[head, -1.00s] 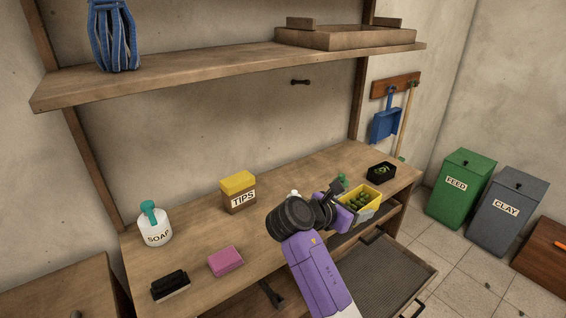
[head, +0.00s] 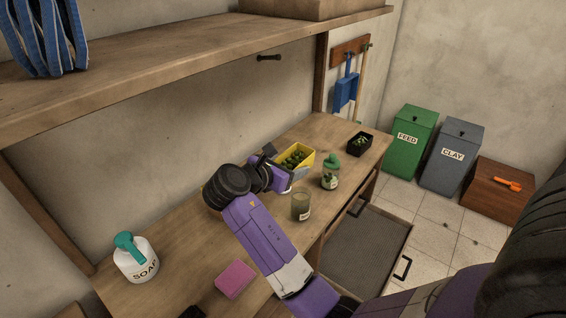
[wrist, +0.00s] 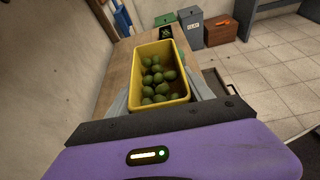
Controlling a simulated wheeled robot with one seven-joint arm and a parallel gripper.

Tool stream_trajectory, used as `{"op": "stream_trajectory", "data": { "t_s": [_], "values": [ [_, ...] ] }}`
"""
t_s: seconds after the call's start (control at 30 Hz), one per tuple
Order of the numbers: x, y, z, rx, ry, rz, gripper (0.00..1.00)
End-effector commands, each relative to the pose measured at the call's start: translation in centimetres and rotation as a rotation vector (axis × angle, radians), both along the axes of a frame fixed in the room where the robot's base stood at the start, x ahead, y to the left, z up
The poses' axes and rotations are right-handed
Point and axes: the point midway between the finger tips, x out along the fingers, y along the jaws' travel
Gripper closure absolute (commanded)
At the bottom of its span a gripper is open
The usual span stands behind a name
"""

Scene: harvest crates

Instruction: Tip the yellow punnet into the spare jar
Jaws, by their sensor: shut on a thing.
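The yellow punnet (head: 310,155) holds several round green fruits and is roughly upright at the end of my arm. My gripper (head: 278,172) is shut on its near end; the wrist view shows grey fingers at both sides of the punnet (wrist: 188,73). I cannot tell if its base touches the bench. An open glass jar (head: 301,207) with a pale label stands near the bench's front edge, right of my forearm. A second jar (head: 330,174), with a green lid, stands beyond it, right of the punnet. The labels are too small to read.
A black punnet (head: 351,148) with green contents sits at the bench's far end. A soap bottle (head: 136,262) and pink sponge (head: 235,279) are at the near left. An open mesh drawer (head: 360,250) juts out below. A shelf (head: 200,45) hangs above.

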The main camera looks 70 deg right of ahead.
Motion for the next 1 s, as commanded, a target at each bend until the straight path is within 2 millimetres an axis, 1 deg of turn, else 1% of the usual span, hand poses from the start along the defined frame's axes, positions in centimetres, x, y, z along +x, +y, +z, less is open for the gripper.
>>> {"op": "stream_trajectory", "data": {
  "t_s": [0.43, 0.53, 0.6, 0.93, 1.0],
  "values": [
    [0.5, -0.1, -2.7, -0.109, -0.487, 0.001, 0.81],
    [0.7, -0.2, -3.6, -0.131, -0.578, 0.001, 0.81],
    [0.7, -0.2, -3.8, -0.142, -0.625, 0.001, 0.81],
    [0.8, -0.2, -4.3, -0.167, -0.729, 0.001, 0.81],
    [0.7, -0.1, -4.5, -0.179, -0.782, 0.002, 0.81]
  ]
}}
